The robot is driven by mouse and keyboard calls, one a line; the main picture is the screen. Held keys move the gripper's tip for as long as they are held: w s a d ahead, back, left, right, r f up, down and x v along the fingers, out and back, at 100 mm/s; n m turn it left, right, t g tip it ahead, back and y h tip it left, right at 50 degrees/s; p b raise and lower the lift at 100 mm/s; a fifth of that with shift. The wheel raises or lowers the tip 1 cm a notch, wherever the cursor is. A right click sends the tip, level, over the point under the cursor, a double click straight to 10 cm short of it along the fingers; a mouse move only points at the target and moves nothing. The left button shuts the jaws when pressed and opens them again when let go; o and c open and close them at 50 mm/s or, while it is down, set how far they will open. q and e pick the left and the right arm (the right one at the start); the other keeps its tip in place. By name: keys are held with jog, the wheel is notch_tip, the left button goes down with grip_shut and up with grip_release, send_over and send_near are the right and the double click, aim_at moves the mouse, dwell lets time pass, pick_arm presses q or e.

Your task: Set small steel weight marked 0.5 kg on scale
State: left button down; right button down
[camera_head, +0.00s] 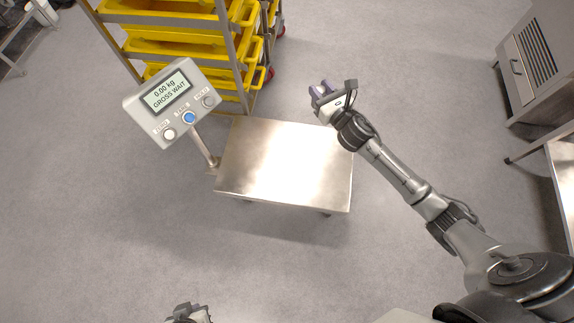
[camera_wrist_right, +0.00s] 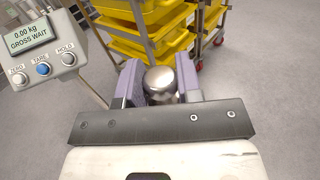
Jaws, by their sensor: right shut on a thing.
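The small steel weight (camera_wrist_right: 161,82) shows in the right wrist view as a shiny rounded steel top between the fingers of my right gripper (camera_wrist_right: 160,88). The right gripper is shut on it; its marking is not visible. In the head view the right gripper (camera_head: 322,93) is above the far right corner of the scale's platform, and the weight is too hidden to make out. The scale (camera_head: 283,165) has a bare steel platform. Its display (camera_head: 170,96) reads 0.00 kg, GROSS WAIT. My left gripper (camera_head: 188,310) is only partly in view at the bottom edge; its fingers cannot be made out.
A rack with yellow trays (camera_head: 190,45) stands behind the scale. A grey steel cabinet (camera_head: 545,60) and a steel table (camera_head: 562,165) are at the right. The display post rises at the platform's left side. The floor around is clear.

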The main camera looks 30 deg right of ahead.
jog(key=s+d+f+n+y+b, duration=0.1)
jog(key=s+d+f+b, duration=0.25)
jog(key=f, duration=0.85)
jog(key=s+d+f+n+y+b, duration=0.1)
jog(key=s+d+f+y+b, duration=0.3)
jog(key=f, duration=0.7)
jog(key=s+d+f+h+b, duration=0.15)
jog(key=f+b, duration=0.35)
jog(key=f, duration=0.7)
jog(key=b, duration=0.5)
send_over(310, 179)
notch_tip(310, 179, down, 7)
jog(key=shift+n+g+y, duration=0.25)
jog(key=shift+n+g, duration=0.05)
notch_tip(310, 179, down, 4)
jog(key=b, duration=0.2)
jog(key=shift+d+f+b, duration=0.1)
jog(key=shift+f+b, duration=0.1)
jog(key=shift+b, duration=0.1)
jog(key=shift+r, duration=0.1)
